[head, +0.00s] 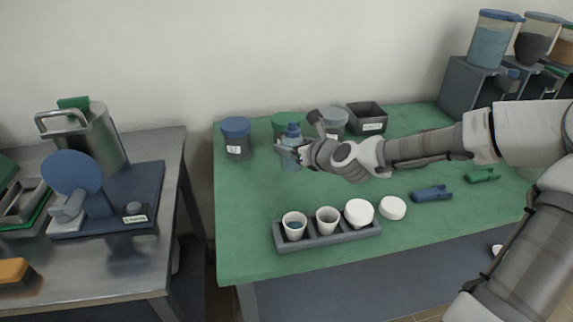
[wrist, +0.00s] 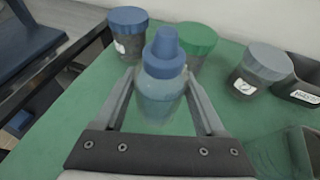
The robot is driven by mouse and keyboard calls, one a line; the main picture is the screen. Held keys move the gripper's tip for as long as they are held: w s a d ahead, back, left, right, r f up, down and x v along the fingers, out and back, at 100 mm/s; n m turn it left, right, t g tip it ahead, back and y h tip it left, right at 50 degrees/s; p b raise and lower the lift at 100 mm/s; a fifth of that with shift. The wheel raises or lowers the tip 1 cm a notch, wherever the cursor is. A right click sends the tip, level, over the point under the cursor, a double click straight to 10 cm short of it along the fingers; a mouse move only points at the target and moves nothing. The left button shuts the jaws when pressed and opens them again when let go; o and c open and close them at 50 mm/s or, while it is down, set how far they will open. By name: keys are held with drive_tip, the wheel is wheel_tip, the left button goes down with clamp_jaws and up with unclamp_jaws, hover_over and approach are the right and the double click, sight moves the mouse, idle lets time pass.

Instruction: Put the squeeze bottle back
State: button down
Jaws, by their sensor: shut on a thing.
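The squeeze bottle (wrist: 160,92) is translucent pale blue with a blue cap and nozzle. In the wrist view it stands between the two fingers of my gripper (wrist: 160,100), which is shut on it. In the head view the bottle (head: 291,150) is upright at the back left of the green table (head: 250,245), in front of the green-lidded jar (head: 286,122). My gripper (head: 290,151) reaches it from the right and hides part of it. I cannot tell whether its base touches the table.
A blue-lidded jar (head: 236,138), a grey-lidded jar (head: 334,120) and a dark bin (head: 367,118) stand along the back. A grey rack (head: 330,239) with white cups is in front. Blue (head: 432,194) and green (head: 482,175) items lie right. The middle left of the table is clear.

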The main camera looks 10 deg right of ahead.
sight(286, 159)
drive_tip(key=shift+w+a+f, duration=0.6)
drive_tip(key=shift+w+a, duration=0.05)
drive_tip(key=shift+w, duration=0.05)
drive_tip(key=shift+f+b, duration=1.2)
drive_tip(key=shift+f, duration=0.75)
drive_tip(key=shift+f, duration=0.1)
unclamp_jaws()
drive_tip(key=shift+s+d+r, duration=0.1)
drive_tip(key=shift+s+r, duration=0.1)
drive_tip(key=shift+r, duration=0.05)
drive_tip(key=p+v, duration=0.5)
drive_tip(key=v, duration=0.6)
drive_tip(key=shift+s, duration=0.35)
